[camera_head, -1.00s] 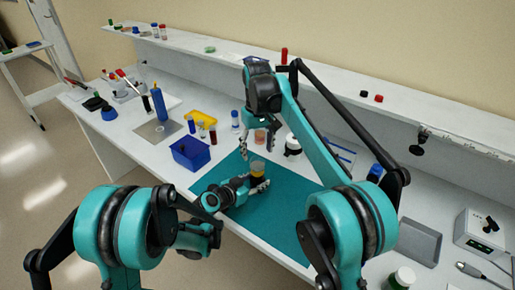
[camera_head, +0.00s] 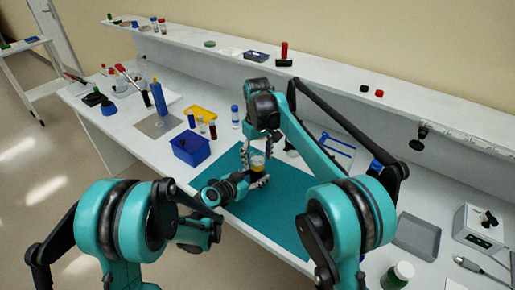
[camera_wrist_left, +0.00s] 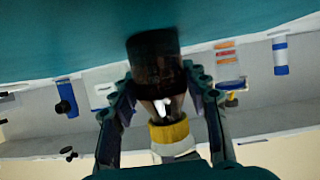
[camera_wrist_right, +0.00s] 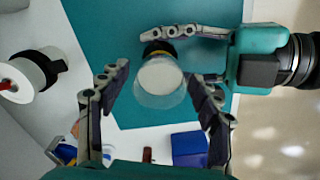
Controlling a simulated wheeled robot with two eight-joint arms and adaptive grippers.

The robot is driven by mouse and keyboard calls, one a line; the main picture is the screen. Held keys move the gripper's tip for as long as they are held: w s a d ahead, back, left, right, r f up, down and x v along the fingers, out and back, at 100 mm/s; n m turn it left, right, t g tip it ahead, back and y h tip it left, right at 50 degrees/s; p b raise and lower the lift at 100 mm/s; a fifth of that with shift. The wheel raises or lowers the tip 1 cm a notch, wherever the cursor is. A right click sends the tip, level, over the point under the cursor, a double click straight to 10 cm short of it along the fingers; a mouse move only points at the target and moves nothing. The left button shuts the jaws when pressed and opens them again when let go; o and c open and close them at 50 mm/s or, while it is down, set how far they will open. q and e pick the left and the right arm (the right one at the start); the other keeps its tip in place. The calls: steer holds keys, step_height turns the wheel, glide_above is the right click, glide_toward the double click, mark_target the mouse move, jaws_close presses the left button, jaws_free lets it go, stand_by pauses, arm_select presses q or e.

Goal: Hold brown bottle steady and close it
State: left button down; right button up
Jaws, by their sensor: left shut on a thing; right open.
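The brown bottle (camera_wrist_left: 155,62) is gripped by my left gripper (camera_wrist_left: 162,95) above the teal mat; the left wrist view shows it upside down. A yellow band (camera_wrist_left: 169,131) circles its neck, and a white, partly clear round top (camera_wrist_left: 174,149) sits beyond the band. In the head view the yellow and white top (camera_head: 257,164) shows between my two grippers. My right gripper (camera_wrist_right: 159,90) is open above the bottle, its fingers on either side of the white top (camera_wrist_right: 159,77), with gaps visible. Whether the top is seated tightly cannot be told.
The teal mat (camera_head: 275,215) has free room around the bottle. A blue bin (camera_head: 190,148), small vials (camera_head: 213,130) and a yellow tray (camera_head: 200,113) stand to the left. A grey tray (camera_head: 416,236) and a green-capped jar (camera_head: 398,274) lie to the right.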

steer(key=shift+f, duration=0.95)
steer(key=c, duration=1.3)
steer(key=o, duration=1.4)
step_height(320, 180, up, 12)
steer(key=shift+r, duration=0.1)
